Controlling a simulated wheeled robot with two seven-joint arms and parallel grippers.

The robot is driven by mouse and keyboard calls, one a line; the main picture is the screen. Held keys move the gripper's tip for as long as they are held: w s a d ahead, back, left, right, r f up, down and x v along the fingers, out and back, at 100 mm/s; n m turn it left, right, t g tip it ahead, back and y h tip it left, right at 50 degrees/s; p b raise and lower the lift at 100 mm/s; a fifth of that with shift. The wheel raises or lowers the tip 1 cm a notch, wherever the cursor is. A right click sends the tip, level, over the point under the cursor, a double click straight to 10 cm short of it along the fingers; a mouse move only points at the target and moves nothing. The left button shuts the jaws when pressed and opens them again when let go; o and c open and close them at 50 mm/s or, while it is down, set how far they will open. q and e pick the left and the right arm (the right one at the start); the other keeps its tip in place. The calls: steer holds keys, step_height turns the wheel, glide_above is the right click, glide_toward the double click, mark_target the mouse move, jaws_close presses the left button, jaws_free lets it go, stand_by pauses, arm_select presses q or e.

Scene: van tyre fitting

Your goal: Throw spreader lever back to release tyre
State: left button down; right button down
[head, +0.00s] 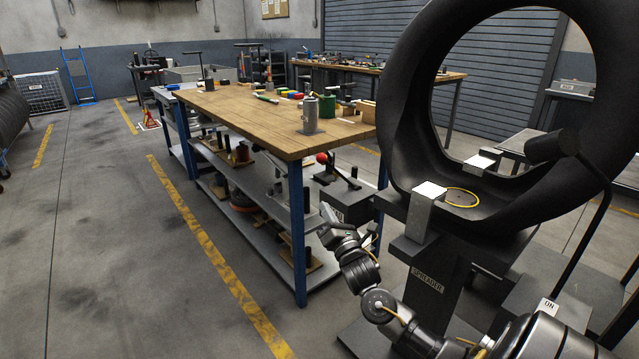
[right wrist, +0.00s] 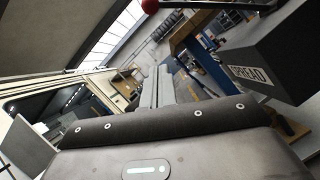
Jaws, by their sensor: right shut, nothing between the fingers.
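The black tyre (head: 405,110) stands upright on the spreader (head: 428,282), with two light metal jaws (head: 428,195) inside its lower rim. The spreader lever (head: 340,174) has a red ball knob (head: 322,158) and rises, tilted left, from a dark box labelled SPREAD (head: 345,205). My right gripper (head: 327,211) is shut and empty, below the knob and beside the box, apart from the knob. In the right wrist view the fingers (right wrist: 155,88) point ahead, the red knob (right wrist: 150,5) is at the top edge and the box (right wrist: 285,55) is at right. My left gripper is not in view.
A workbench (head: 225,103) with a wooden top, blue legs and loaded shelves stands just left of the lever. A dark lamp-like head on a rod (head: 552,146) stands before the tyre at right. The floor (head: 120,240) at left is clear, with yellow lines.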

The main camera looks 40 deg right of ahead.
steer(key=shift+r, duration=0.1)
